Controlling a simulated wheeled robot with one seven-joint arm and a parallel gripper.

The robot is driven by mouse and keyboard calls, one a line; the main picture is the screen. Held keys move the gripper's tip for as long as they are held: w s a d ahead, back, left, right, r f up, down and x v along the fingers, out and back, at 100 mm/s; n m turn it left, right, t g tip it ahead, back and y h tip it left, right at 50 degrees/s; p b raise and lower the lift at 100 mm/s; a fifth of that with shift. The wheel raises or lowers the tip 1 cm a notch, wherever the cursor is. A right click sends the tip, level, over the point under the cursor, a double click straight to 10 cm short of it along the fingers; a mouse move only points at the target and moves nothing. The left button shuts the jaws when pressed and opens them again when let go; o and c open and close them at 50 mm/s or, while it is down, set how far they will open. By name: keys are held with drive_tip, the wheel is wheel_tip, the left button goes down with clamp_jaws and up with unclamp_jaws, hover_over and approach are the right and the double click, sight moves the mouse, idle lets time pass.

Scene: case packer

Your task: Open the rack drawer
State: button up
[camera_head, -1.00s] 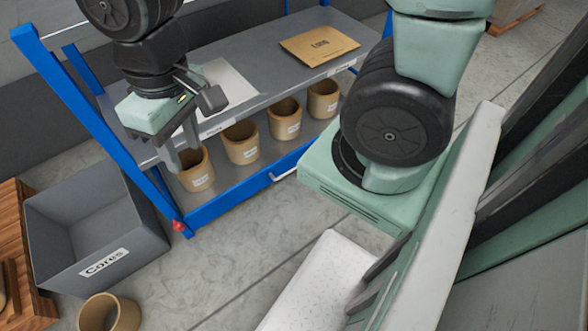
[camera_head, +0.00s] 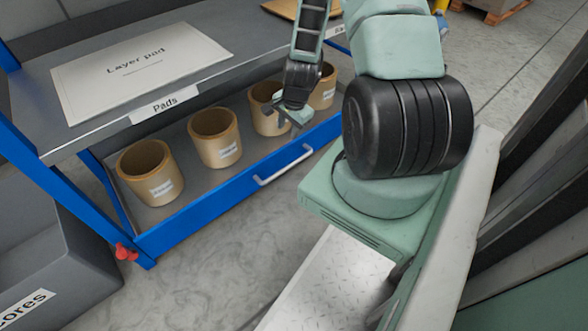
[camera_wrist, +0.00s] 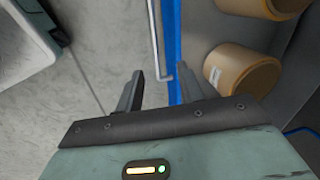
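The rack drawer has a blue front (camera_head: 200,211) with a white bar handle (camera_head: 288,168). It sits under the rack's grey top, its front about in line with the blue post, and looks closed. In the wrist view my gripper (camera_wrist: 160,72) is open and empty. The handle (camera_wrist: 155,42) shows ahead, roughly in line with the gap between the fingers. I see no contact between them.
Several tan cores (camera_head: 215,138) stand in the drawer, one close behind my gripper. A layer pad (camera_head: 140,65) lies on the rack top. A grey bin (camera_head: 60,255) marked "Cores" stands at the lower left. The floor (camera_head: 215,260) before the drawer is partly clear.

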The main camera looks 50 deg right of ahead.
drive_tip(key=m+b, duration=0.1)
drive_tip(key=m, duration=0.1)
approach(292, 164)
drive_tip(key=b+x, duration=0.8)
drive_tip(key=shift+w+f, duration=0.1)
drive_tip(key=shift+f, duration=0.1)
clamp_jaws()
